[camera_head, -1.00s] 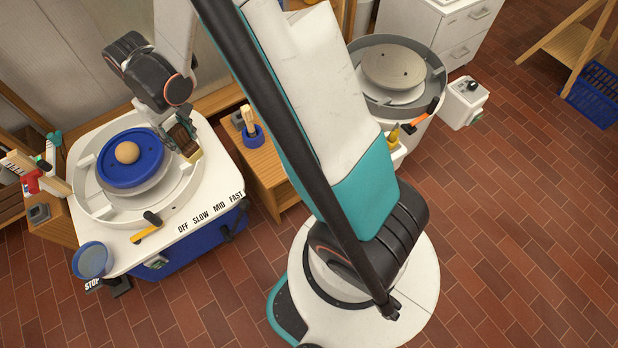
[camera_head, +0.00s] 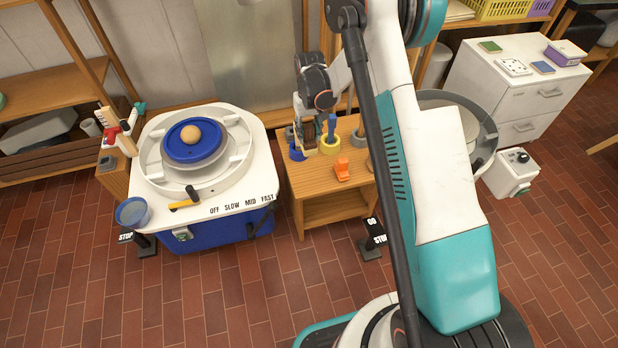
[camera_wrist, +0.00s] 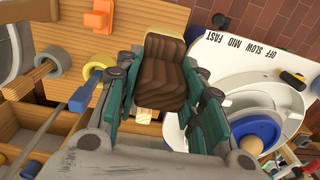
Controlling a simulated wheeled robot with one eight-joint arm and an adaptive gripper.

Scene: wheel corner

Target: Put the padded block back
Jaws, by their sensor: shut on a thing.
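My gripper (camera_wrist: 160,95) is shut on the padded block (camera_wrist: 163,72), a brown ribbed piece between its two teal fingers in the wrist view. A pale wooden bit shows just below the block. In the head view my gripper (camera_head: 308,143) is over the back left of the wooden side table (camera_head: 322,201), beside a yellow ring holder (camera_head: 329,146). The block is small and partly hidden by the gripper there. I cannot tell whether it touches anything below.
A potter's wheel (camera_head: 237,150) with a clay ball (camera_head: 190,133) on its blue disc stands left. An orange piece (camera_head: 342,170) sits on the side table, with a blue holder (camera_head: 297,153) at its back left. A second wheel (camera_head: 484,113) is partly hidden behind my arm.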

